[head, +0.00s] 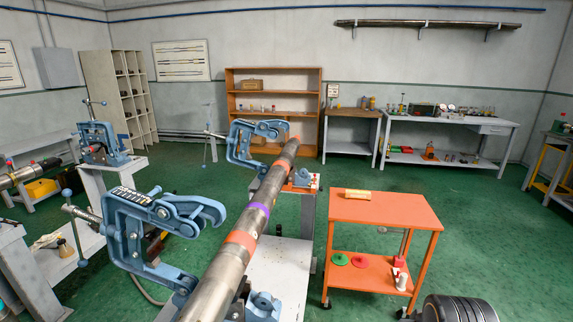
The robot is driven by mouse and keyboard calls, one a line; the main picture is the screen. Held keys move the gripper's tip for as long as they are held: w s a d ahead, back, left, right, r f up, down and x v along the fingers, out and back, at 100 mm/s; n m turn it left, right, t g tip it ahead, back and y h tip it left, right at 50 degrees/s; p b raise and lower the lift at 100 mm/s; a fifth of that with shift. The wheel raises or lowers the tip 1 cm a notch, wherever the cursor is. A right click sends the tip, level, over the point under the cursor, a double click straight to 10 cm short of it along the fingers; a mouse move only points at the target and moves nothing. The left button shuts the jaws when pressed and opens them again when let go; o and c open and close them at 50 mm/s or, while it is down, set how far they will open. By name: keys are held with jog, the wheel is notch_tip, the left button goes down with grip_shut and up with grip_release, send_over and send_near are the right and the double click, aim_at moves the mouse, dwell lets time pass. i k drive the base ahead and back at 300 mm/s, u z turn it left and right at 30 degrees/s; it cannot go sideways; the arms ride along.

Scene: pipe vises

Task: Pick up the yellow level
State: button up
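A small yellow bar-shaped object (357,194), which looks like the yellow level, lies flat on the top of the orange cart (405,210), near its back left part. It is small in the picture, so its details do not show. It appears unobstructed, with bare cart top around it. My gripper is not in the head view, so its place and state do not show.
Blue pipe vises (150,235) hold a long steel pipe (222,272) with coloured bands, left of the cart. Green and red items lie on the cart's lower shelf (345,277). A dark ribbed cylinder (458,308) is at bottom right. Green floor (480,240) is clear right of the cart.

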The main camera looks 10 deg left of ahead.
aim_at(349, 192)
jog(key=z, duration=1.2)
jog(key=i, duration=5.7)
jog(key=u, duration=3)
jog(key=i, duration=2.35)
